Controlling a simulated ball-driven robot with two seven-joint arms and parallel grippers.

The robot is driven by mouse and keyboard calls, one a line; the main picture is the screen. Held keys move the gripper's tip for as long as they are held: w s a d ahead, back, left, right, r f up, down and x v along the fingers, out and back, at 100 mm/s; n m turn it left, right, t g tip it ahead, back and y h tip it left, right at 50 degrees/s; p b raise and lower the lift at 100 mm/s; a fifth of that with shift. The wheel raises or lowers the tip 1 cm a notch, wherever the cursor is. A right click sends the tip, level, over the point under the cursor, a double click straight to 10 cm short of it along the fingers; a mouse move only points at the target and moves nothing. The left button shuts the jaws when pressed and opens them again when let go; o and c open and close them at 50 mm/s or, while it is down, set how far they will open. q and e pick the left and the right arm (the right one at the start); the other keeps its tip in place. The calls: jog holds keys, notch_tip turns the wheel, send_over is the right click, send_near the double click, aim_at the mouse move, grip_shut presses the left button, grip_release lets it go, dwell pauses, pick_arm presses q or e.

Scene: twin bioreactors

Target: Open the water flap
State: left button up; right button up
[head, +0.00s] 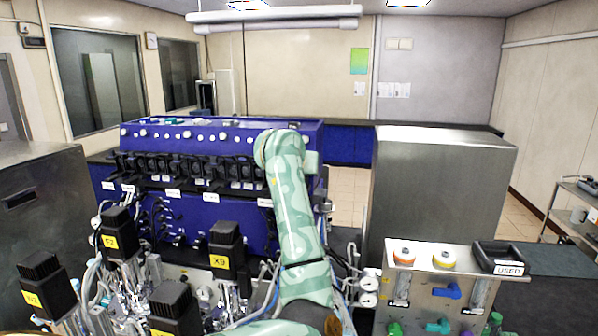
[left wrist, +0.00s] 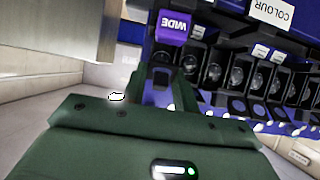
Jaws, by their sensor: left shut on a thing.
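The blue machine (head: 225,208) carries a row of black hinged units (head: 172,166) along its front. My pale green patterned left arm reaches up to the right end of that row and hides it, and the left gripper, in the head view. In the left wrist view my left gripper (left wrist: 160,82) is shut at the near end of the black units (left wrist: 245,78), beside a purple block marked WIDE (left wrist: 173,27). The held part is mostly hidden; by its place it looks like the water flap, but no water label is readable. My right gripper is not in view.
A tall grey metal cabinet (head: 440,190) stands right of the arm. A panel with orange and yellow round parts (head: 444,260) and a black tray marked USED (head: 497,257) lies front right. Black blocks with yellow labels (head: 226,250) and tubing crowd the front left.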

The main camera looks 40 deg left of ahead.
pick_arm(q)
jog(key=shift+w+r+g+h, duration=0.1)
jog(key=shift+r+g+h, duration=0.2)
jog(key=shift+g+h, duration=0.6)
jog(key=shift+r+g+h, duration=0.1)
jog(key=shift+g+h, duration=0.2)
jog(key=shift+g, duration=1)
